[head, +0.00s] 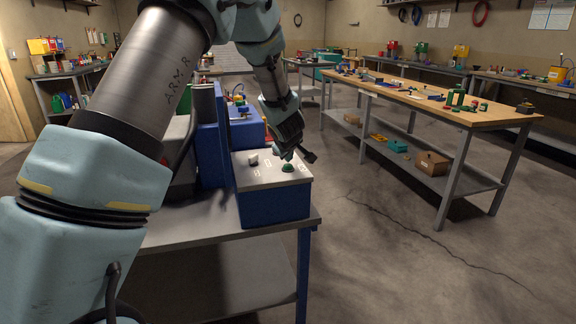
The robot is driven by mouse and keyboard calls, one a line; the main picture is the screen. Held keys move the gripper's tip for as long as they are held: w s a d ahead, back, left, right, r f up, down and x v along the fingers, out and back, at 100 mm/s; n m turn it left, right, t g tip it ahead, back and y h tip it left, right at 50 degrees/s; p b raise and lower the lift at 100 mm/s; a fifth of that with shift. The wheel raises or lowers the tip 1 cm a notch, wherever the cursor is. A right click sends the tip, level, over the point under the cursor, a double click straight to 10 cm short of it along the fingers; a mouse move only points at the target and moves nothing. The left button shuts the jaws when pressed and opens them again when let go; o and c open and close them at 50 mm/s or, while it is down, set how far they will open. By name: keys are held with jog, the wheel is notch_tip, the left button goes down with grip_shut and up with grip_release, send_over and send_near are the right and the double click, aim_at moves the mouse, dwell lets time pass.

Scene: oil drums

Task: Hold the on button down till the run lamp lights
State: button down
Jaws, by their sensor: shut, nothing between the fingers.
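A green button (288,168) stands on the pale sloped top of a blue control box (274,207), in the middle of the head view. My gripper (289,157) points down at it, shut and empty, with its tips just above or at the button. I cannot tell whether they touch it. A small grey-white knob or lamp (253,160) sits left of the button on the same panel and shows no glow. I cannot tell which part is the run lamp. My arm hides some of the machine behind the box.
The box stands on a grey table (222,239) with blue legs. A blue machine (212,150) rises at its left. A wooden workbench (440,97) with small parts stands to the right, with a cardboard box (432,163) on its shelf. Open floor lies between.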

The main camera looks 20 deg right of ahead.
aim_at(289, 167)
jog(key=shift+f+b, duration=0.4)
jog(key=shift+f, duration=0.2)
dwell(1.2)
jog(key=shift+r, duration=0.15)
jog(key=shift+r+p, duration=0.85)
jog(key=shift+p, duration=0.15)
notch_tip(289, 167, up, 5)
jog(key=p, duration=0.5)
